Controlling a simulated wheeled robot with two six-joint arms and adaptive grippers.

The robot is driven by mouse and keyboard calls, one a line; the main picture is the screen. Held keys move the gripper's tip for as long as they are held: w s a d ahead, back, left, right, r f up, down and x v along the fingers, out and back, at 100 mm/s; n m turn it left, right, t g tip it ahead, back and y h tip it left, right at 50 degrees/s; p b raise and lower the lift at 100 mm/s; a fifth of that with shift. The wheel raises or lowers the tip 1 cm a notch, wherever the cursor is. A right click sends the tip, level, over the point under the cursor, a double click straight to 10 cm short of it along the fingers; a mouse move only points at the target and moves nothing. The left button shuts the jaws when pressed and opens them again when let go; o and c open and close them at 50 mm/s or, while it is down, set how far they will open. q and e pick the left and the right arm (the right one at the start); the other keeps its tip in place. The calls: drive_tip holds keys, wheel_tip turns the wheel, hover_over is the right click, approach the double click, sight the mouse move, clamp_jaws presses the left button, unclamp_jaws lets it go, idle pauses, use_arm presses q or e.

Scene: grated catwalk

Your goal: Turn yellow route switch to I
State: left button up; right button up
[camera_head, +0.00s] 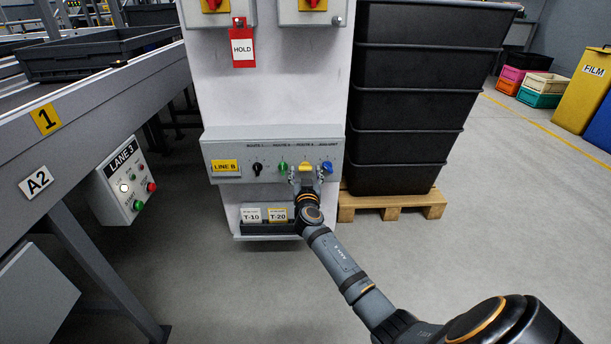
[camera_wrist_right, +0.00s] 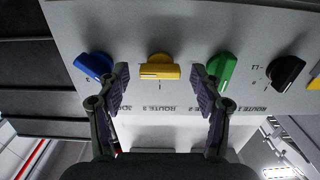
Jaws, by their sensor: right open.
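The yellow route switch (camera_head: 305,168) is a rotary knob on the grey LINE B panel (camera_head: 235,151), between a green knob (camera_head: 283,166) and a blue knob (camera_head: 327,167). In the right wrist view the yellow switch (camera_wrist_right: 160,68) shows whole, its grip bar lying across the picture. My right gripper (camera_head: 306,181) is open in front of it. In the wrist view its fingers (camera_wrist_right: 161,84) stand on either side of the yellow switch, with gaps and nothing held. The position marks around the switch are too small to read. My left gripper is out of view.
A black knob (camera_head: 257,168) sits further left on the panel; in the wrist view the green knob (camera_wrist_right: 222,70) and blue knob (camera_wrist_right: 93,65) flank my fingers closely. Stacked black crates (camera_head: 408,100) stand right of the panel. A LANE 3 box (camera_head: 124,186) is at left.

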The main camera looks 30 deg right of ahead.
drive_tip(key=c, duration=1.1)
drive_tip(key=shift+c, duration=0.2)
drive_tip(key=shift+n, duration=0.4)
drive_tip(key=n, duration=0.7)
drive_tip(key=shift+p, duration=0.3)
drive_tip(key=n+p, duration=0.1)
drive_tip(key=n, duration=0.4)
drive_tip(key=shift+n, duration=0.4)
drive_tip(key=n+p, duration=0.1)
drive_tip(key=n, duration=0.3)
drive_tip(key=shift+p, duration=0.3)
drive_tip(key=shift+f+n, duration=0.1)
drive_tip(key=shift+n, duration=0.2)
